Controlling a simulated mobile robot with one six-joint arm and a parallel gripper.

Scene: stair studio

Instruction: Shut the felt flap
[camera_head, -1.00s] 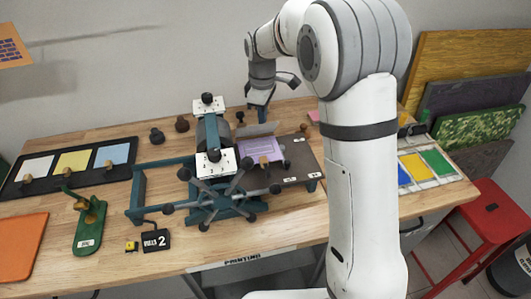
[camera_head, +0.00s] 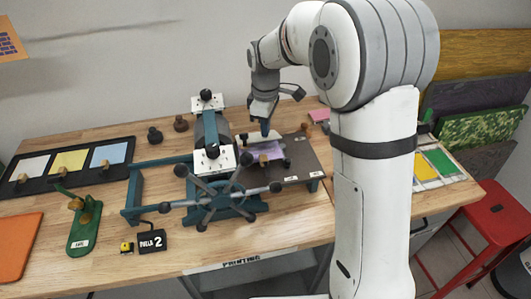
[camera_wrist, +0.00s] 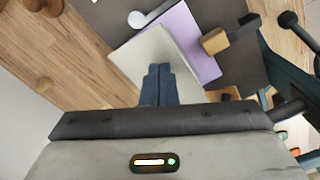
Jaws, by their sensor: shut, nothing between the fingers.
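The felt flap is a pale grey-white sheet (camera_wrist: 135,57) beside and partly over a purple sheet (camera_wrist: 190,40) in the wrist view. In the head view the flap (camera_head: 251,142) is a thin pale strip behind the purple sheet (camera_head: 268,152), on the press bed (camera_head: 300,160). My gripper (camera_wrist: 160,70) is shut and empty, its blue fingertips over the flap's edge. The head view also shows my gripper (camera_head: 265,130) low at the flap. I cannot tell whether the fingertips touch it. The flap's exact tilt is unclear.
The press roller (camera_head: 211,130) and its spoked wheel (camera_head: 220,196) stand left of the flap. A wooden-handled block (camera_wrist: 215,41) lies near the purple sheet. Dark knobs (camera_head: 180,124) stand behind the press.

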